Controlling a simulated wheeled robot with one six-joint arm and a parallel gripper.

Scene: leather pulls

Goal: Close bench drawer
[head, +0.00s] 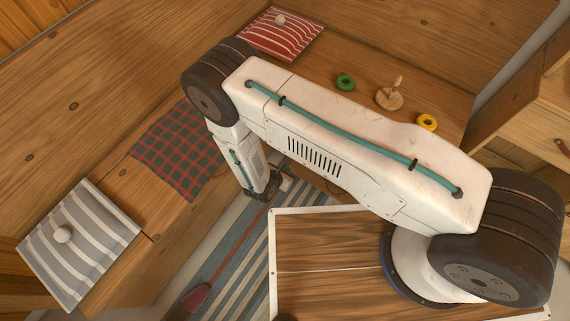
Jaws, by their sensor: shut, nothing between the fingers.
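The wooden bench (122,183) runs along the left and turns across the back. I cannot make out its drawer clearly; my arm covers much of the bench front at the corner, so how far the drawer stands out cannot be told. My gripper (276,186) points down and away low by the inner corner of the bench, above the striped rug. Its fingers are small and dark here, shut and empty. Whether it touches the bench front cannot be told.
A grey striped cushion (79,243), checked cloth (177,150) and red striped cushion (281,35) lie on the bench. A green ring (345,82), wooden peg (390,97) and yellow ring (427,122) sit at the back. A red-headed object (195,298) lies on the rug (240,285). A cabinet (540,125) stands right.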

